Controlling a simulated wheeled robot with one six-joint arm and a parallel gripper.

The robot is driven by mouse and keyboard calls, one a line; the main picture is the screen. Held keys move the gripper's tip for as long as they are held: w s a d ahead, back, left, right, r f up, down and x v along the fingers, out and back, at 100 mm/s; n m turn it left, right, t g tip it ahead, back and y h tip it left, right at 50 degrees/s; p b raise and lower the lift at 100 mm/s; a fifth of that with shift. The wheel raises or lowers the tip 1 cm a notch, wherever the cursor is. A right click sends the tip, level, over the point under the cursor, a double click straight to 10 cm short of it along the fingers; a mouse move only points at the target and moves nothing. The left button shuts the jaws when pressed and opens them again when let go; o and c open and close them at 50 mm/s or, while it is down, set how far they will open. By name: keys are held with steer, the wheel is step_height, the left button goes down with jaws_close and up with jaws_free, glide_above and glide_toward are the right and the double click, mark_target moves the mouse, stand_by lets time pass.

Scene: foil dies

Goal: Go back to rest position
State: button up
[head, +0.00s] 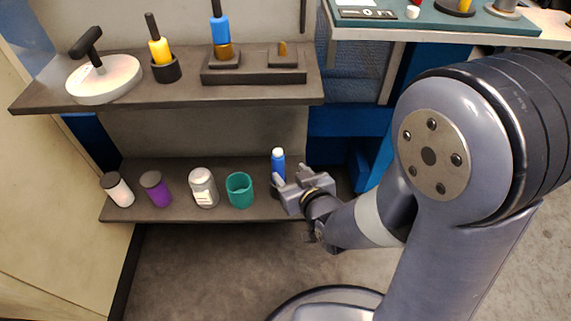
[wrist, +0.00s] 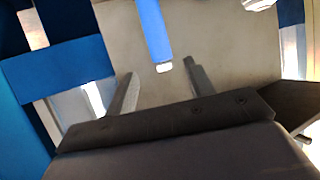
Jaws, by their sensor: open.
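My gripper (head: 289,178) is open over the right end of the lower shelf (head: 235,212), just in front of a blue bottle with a white cap (head: 278,163). The bottle stands upright in the head view, and its lower part is hidden by the gripper. In the wrist view the blue bottle (wrist: 153,30) shows beyond the two spread fingers, in line with the gap between them. Nothing is held. I cannot tell whether a finger touches the bottle.
The upper shelf (head: 130,93) holds several tools. A workbench (head: 440,31) stands at the upper right. Floor (head: 220,265) in front is clear.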

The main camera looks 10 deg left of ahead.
mark_target(280, 157)
steer(key=shift+s+d+r, duration=0.1)
steer(key=shift+s+d, duration=0.1)
steer(key=shift+s, duration=0.1)
steer(key=b+x, duration=0.3)
steer(key=x, duration=0.9)
steer(key=shift+w+a+f, duration=0.15)
steer(key=shift+f, duration=0.15)
steer(key=shift+r+p, duration=0.65)
steer(key=shift+r, duration=0.85)
steer(key=shift+f, duration=0.1)
